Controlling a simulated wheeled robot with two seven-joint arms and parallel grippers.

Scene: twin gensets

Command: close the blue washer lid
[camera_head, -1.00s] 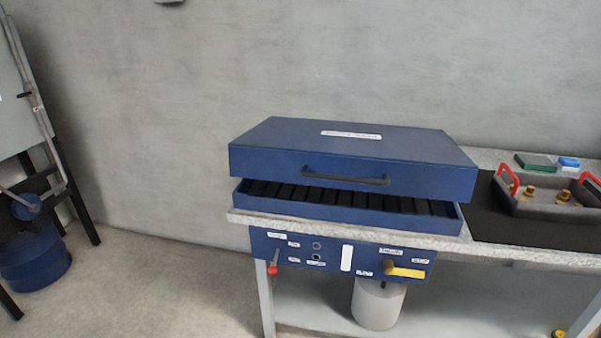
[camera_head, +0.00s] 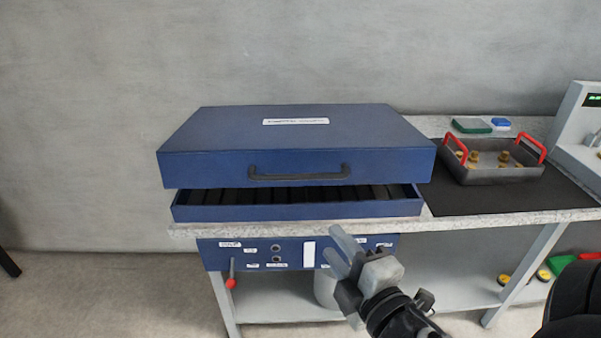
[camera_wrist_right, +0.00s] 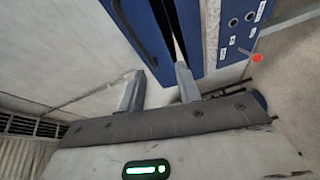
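The blue washer lid (camera_head: 295,145) is partly lowered over the blue washer base (camera_head: 300,210), with a gap at the front showing dark slats inside. A dark bar handle (camera_head: 299,174) is on the lid's front face. My right gripper (camera_head: 340,248) is in front of the washer, below the lid and at the control panel's height, touching nothing that I can see. In the right wrist view its two fingers (camera_wrist_right: 158,82) are apart with nothing between them, and the lid (camera_wrist_right: 150,35) shows beyond them. My left gripper is not in view.
The washer stands on a speckled worktop (camera_head: 440,222). To its right are a black mat (camera_head: 480,200), a grey tray (camera_head: 490,174) with red handles and brass parts, and green and blue boxes (camera_head: 472,125). A control panel (camera_head: 225,255) with a red-tipped lever is below.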

